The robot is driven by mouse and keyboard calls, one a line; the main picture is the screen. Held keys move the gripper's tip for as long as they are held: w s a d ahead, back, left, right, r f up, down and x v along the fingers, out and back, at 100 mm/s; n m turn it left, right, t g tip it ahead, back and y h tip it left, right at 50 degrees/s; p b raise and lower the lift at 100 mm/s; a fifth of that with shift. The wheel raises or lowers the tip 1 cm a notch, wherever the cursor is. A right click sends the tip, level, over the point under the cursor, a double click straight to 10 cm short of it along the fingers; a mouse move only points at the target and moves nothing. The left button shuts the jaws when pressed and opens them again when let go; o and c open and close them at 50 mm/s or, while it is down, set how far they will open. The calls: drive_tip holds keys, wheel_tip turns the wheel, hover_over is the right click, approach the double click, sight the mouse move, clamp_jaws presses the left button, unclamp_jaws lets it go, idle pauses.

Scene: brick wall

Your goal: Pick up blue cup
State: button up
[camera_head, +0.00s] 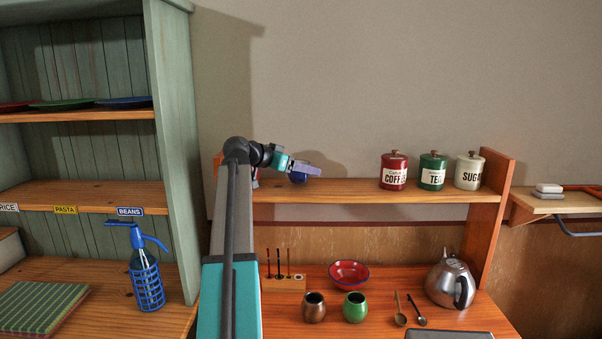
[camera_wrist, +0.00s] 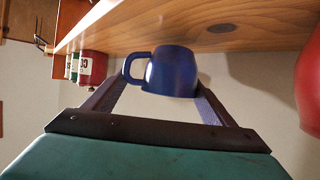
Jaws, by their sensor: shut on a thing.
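The blue cup (camera_head: 298,178) is at the left part of the wall shelf, mostly covered by my gripper in the head view. In the wrist view the blue cup (camera_wrist: 173,70) sits between my two fingers, with its handle to the left. My gripper (camera_head: 306,169) reaches in from the left and is shut on the cup. The gripper (camera_wrist: 160,98) also shows in the wrist view, one finger on each side of the cup. I cannot tell whether the cup touches the shelf.
The shelf (camera_head: 350,190) holds a red coffee canister (camera_head: 394,172), a green tea canister (camera_head: 432,172) and a sugar canister (camera_head: 469,172), right of the cup. A red thing (camera_wrist: 310,85) is cut off at the wrist view's right edge. A bowl (camera_head: 349,275) and kettle (camera_head: 451,283) stand below.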

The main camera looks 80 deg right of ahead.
drive_tip(key=shift+d+r+b, duration=0.1)
drive_tip(key=shift+r+b, duration=0.35)
drive_tip(key=shift+r, duration=0.7)
drive_tip(key=w+a+r+b, duration=0.1)
drive_tip(key=w+a+b, duration=0.3)
drive_tip(key=a, duration=1.1)
drive_tip(key=shift+w+a+r, duration=0.15)
drive_tip(key=shift+a+r, duration=0.05)
drive_tip(key=shift+a, duration=0.1)
